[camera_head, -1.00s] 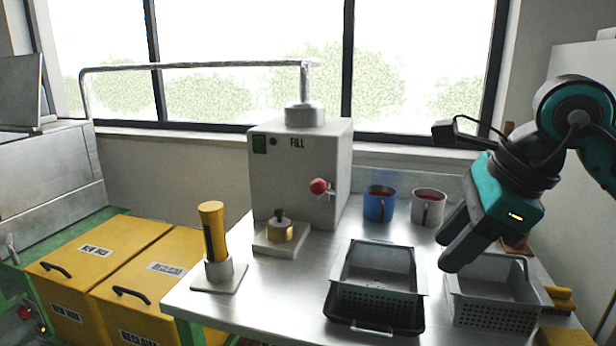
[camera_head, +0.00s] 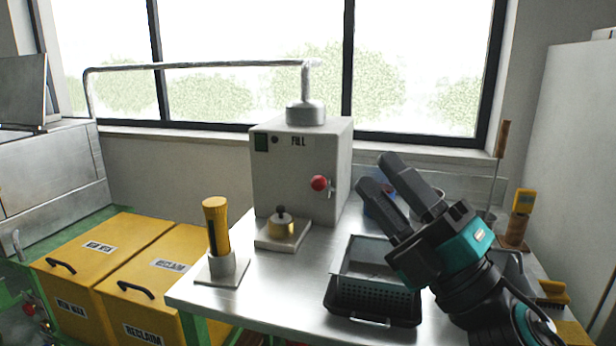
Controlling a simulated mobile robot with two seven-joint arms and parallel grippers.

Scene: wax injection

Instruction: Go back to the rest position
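My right gripper (camera_head: 377,176) is in the right half of the head view, over the steel table (camera_head: 270,290). Its two dark fingers point up and to the left, with a gap between them, and nothing shows in the gap. It covers most of the blue mug (camera_head: 380,214) and part of the grey mug behind it. My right wrist and forearm come in from the lower right and hide most of the right basket. My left gripper is not in view.
The wax machine (camera_head: 300,170) with a red knob (camera_head: 319,183) stands at mid-table. A yellow-handled tool (camera_head: 216,228) stands upright on a plate to its left. A grey basket (camera_head: 376,262) sits in a black tray. Yellow bins (camera_head: 100,245) stand at left. The front-left tabletop is clear.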

